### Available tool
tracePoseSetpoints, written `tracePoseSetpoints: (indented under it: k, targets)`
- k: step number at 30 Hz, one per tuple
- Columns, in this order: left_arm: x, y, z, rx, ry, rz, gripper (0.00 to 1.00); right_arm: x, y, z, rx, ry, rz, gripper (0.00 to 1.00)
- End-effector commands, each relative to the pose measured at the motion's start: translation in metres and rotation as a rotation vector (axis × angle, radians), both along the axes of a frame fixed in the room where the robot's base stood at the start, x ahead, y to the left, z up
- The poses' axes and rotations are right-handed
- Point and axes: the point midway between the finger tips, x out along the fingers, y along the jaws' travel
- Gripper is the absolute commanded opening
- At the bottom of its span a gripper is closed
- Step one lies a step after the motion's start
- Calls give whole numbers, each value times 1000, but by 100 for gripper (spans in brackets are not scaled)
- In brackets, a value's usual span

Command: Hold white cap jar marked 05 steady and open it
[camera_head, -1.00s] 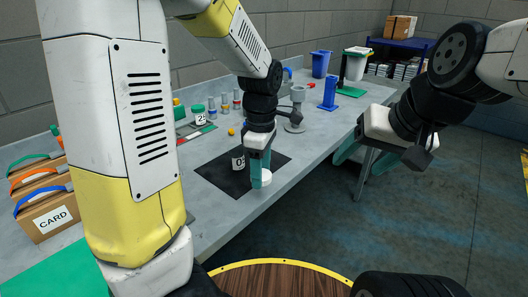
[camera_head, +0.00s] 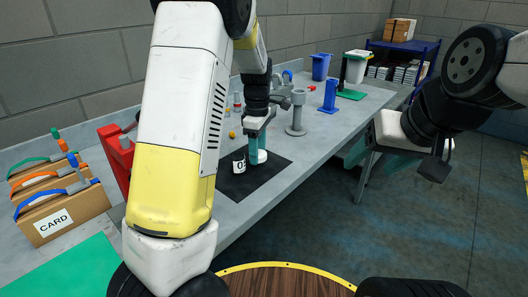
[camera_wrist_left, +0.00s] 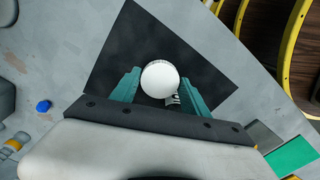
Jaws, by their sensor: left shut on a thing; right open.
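The jar marked 05 (camera_head: 239,164) is over the black mat, its label tilted and showing left of my left gripper (camera_head: 256,157). A white cap (camera_head: 262,156) shows just right of the fingers. In the left wrist view the white round cap (camera_wrist_left: 160,79) lies between the two teal fingers, with a bit of label at its lower right. My left gripper is shut on the jar, at or near the cap; the fingers hide its middle. I cannot tell whether it touches the mat. My right gripper (camera_head: 357,150) is open and empty, beyond the table's right edge.
The black mat (camera_head: 235,187) lies on the grey table (camera_head: 312,148). A grey stand (camera_head: 297,112) and a blue stand (camera_head: 330,96) are behind it. A red object (camera_head: 117,157) and the CARD box (camera_head: 60,215) stand at left. The table right of the mat is clear.

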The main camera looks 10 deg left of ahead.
Motion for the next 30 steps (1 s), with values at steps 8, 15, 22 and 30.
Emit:
tracePoseSetpoints:
  k: [8, 15, 22, 30]
  targets:
    - [6, 2, -30, 1, 4, 1, 5, 0, 0, 0, 0, 0, 0, 66]
    - [7, 2, -36, 0, -1, 0, 5, 0, 0, 0, 0, 0, 0, 66]
    - [7, 1, -39, 0, 0, -1, 63, 0, 0, 0, 0, 0, 0, 66]
    - [7, 2, -38, 0, 0, 0, 75, 0, 0, 0, 0, 0, 0, 66]
